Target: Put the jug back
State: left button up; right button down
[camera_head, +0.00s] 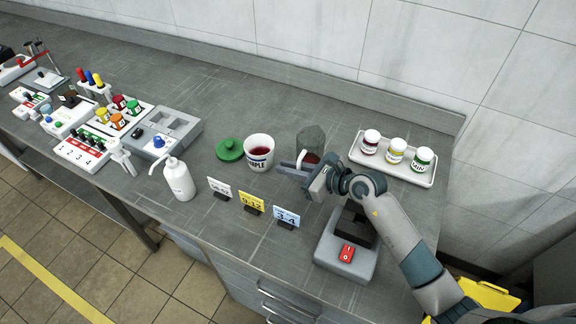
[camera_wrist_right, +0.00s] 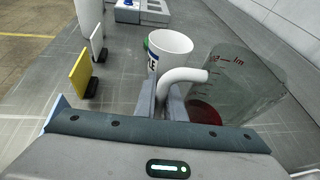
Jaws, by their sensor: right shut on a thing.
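The jug (camera_head: 311,140) is clear and graduated, with a white handle and some red liquid in the bottom. It stands roughly upright at the middle right of the counter; I cannot tell whether its base touches the surface. My right gripper (camera_head: 291,170) is shut on the jug's white handle. In the right wrist view the handle (camera_wrist_right: 183,77) passes between the fingers, and the jug's wall (camera_wrist_right: 240,80) is to their right. The fingers hide part of the jug's lower side in the head view. My left gripper is not in view.
A white tub (camera_head: 258,150) of red liquid stands left of the jug, beside a green lid (camera_head: 229,149). A tray (camera_head: 390,175) with three small jars is to the right. Cards (camera_head: 251,202) stand in front. A device with a red switch (camera_head: 347,253) sits near the front edge.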

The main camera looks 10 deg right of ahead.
jog(key=c, duration=2.3)
grip_release()
jog(key=shift+f, duration=0.15)
jog(key=o, duration=0.5)
jog(key=shift+c, duration=0.2)
jog(key=shift+r, duration=0.2)
jog(key=shift+s+d, duration=0.2)
jog(key=shift+d, duration=0.05)
jog(key=b+v, duration=0.3)
jog(key=v, duration=0.8)
jog(key=shift+r, duration=0.25)
jog(key=shift+s, duration=0.15)
